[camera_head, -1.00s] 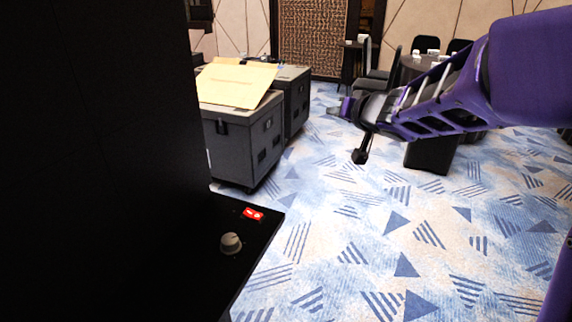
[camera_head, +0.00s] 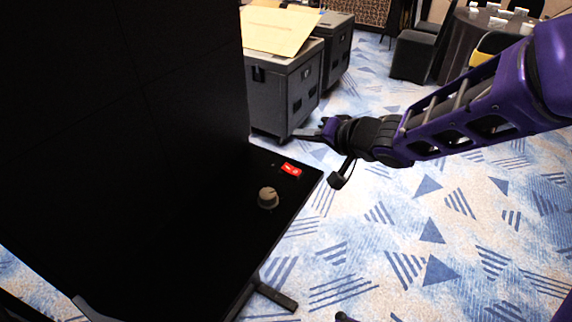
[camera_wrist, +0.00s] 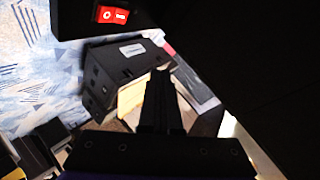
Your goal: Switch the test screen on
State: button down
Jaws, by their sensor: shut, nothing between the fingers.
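The test screen (camera_head: 80,130) is a tall black panel on the left of the head view, and it is dark. A red rocker switch (camera_head: 291,169) sits on the black ledge (camera_head: 225,235) at its foot. The switch also shows at the top of the wrist view (camera_wrist: 112,15), with a circle and a bar on it. A grey knob (camera_head: 268,198) stands on the ledge in front of the switch. My gripper (camera_head: 306,134) is shut and empty, beyond and above the switch, apart from it. In the wrist view its fingers (camera_wrist: 160,85) are together.
Grey cases (camera_head: 285,90) stand behind the ledge, with a tan board (camera_head: 280,30) on top. Chairs (camera_head: 415,55) and a round table (camera_head: 470,40) are at the back right. A stand foot (camera_head: 275,297) sticks out below.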

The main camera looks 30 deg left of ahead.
aim_at(290, 172)
jog(key=shift+f, duration=0.1)
jog(key=shift+w+a+f+b, duration=0.1)
jog(key=shift+a+f+b, duration=0.45)
jog(key=shift+f, duration=0.8)
jog(key=shift+a+f+b, duration=0.35)
jog(key=shift+f+b, duration=0.45)
jog(key=shift+f, duration=0.6)
jog(key=shift+w+a+f+b, duration=0.1)
jog(key=shift+a+f+b, duration=0.45)
jog(key=shift+f, duration=0.8)
jog(key=shift+d, duration=0.1)
jog(key=shift+f, duration=0.4)
jog(key=shift+a+f+b, duration=0.25)
jog(key=shift+f+b, duration=0.15)
jog(key=shift+r, duration=0.2)
jog(key=shift+d+r+p, duration=0.25)
jog(key=shift+r+p, duration=0.35)
jog(key=shift+p, duration=0.5)
